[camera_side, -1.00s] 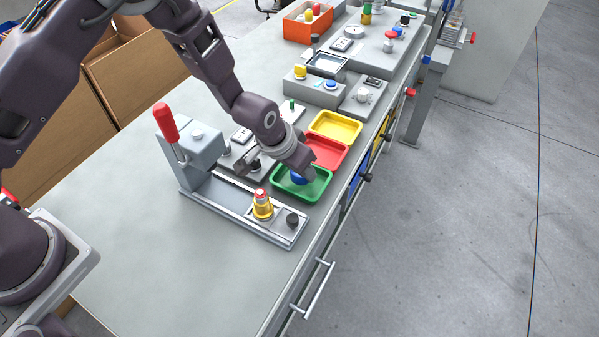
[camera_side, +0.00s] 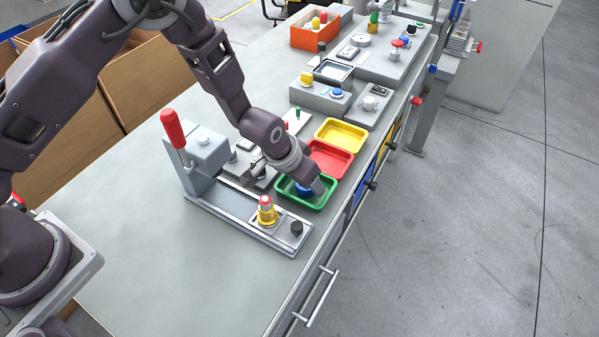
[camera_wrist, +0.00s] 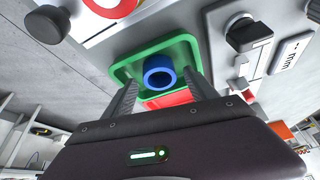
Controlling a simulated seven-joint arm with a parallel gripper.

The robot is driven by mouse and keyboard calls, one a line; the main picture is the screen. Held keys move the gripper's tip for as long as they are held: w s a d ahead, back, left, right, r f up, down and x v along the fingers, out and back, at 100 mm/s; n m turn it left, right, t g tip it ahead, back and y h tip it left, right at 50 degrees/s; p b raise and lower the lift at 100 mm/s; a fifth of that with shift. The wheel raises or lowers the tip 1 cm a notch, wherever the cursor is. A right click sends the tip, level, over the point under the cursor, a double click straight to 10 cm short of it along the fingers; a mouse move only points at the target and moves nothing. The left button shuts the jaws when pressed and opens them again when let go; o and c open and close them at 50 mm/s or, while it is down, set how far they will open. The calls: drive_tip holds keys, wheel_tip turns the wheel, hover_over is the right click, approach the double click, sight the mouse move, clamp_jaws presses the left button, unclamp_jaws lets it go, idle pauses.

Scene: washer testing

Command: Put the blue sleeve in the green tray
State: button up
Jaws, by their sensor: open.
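The blue sleeve (camera_wrist: 158,61) is a short hollow ring. In the wrist view it is over the green tray (camera_wrist: 125,64), between my gripper's two fingers, with clear gaps on both sides. In the side view the blue sleeve (camera_side: 303,191) shows inside the green tray (camera_side: 306,205), partly covered by my gripper (camera_side: 305,184). My gripper also shows in the wrist view (camera_wrist: 160,92), with its fingers spread apart and its tips low at the tray. The sleeve appears to rest on the tray floor; its underside is hidden.
A red tray (camera_side: 342,157) and a yellow tray (camera_side: 342,125) stand in line behind the green one. A fixture with a red-handled lever (camera_side: 173,128) and a brass part (camera_side: 266,212) stands close to the left. The table's edge lies close to the right.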

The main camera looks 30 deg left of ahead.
drive_tip(key=s+a+r, duration=0.3)
drive_tip(key=s+r, duration=0.2)
drive_tip(key=r, duration=0.4)
drive_tip(key=s+a+r+n, duration=0.1)
drive_tip(key=s+a+r, duration=0.25)
drive_tip(key=r, duration=0.55)
drive_tip(key=s+a+r, duration=0.3)
drive_tip(key=s+r, duration=0.2)
drive_tip(key=r, duration=0.5)
drive_tip(key=s+a+r, duration=0.1)
drive_tip(key=s+a, duration=0.2)
drive_tip(key=s, duration=0.5)
drive_tip(key=s+a+r+n+y, duration=0.1)
drive_tip(key=s+a, duration=0.3)
drive_tip(key=s, duration=0.4)
drive_tip(key=shift+r+t, duration=0.4)
drive_tip(key=shift+r, duration=0.35)
drive_tip(key=shift+s+a, duration=0.1)
